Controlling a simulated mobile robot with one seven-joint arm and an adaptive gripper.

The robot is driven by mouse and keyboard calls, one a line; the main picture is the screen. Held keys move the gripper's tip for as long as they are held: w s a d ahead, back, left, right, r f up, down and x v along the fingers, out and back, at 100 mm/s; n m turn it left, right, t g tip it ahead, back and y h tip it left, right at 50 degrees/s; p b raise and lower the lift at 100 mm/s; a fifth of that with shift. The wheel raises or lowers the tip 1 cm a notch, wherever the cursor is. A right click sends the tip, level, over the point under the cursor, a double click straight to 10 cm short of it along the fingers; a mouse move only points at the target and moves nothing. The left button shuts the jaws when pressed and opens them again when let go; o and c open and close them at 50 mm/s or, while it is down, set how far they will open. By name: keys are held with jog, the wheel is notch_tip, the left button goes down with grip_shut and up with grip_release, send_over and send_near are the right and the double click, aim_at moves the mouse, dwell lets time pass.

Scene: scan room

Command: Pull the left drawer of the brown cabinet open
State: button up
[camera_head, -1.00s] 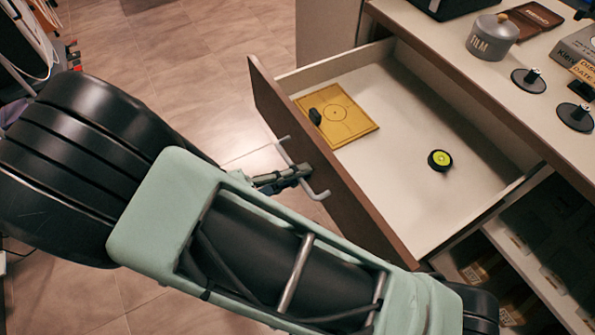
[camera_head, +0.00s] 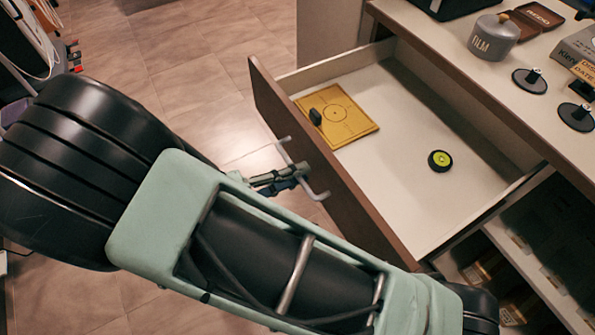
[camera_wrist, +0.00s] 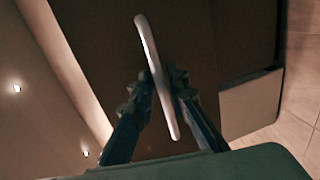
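The left drawer (camera_head: 375,205) of the brown cabinet (camera_head: 515,110) is pulled far out, with its brown front facing lower left and its pale inside in view. Its bar handle (camera_head: 313,191) is a thin metal bow on the front. My gripper (camera_head: 282,181) is at the handle. In the wrist view, the two fingers of my gripper (camera_wrist: 157,82) stand on either side of the handle (camera_wrist: 151,50), parted, with the bar running between them. I see small gaps, so it looks open around the bar.
In the drawer lie a yellow square board (camera_head: 346,118) and a black-and-lime round object (camera_head: 440,160). A grey film canister (camera_head: 492,38) and dark round stands (camera_head: 530,80) are on the cabinet top. Open shelves (camera_head: 545,250) lie below. Tiled floor (camera_head: 205,60) is free at left.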

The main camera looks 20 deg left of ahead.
jog(key=v, duration=1.1)
jog(key=shift+s+a, duration=0.15)
jog(key=shift+a, duration=0.05)
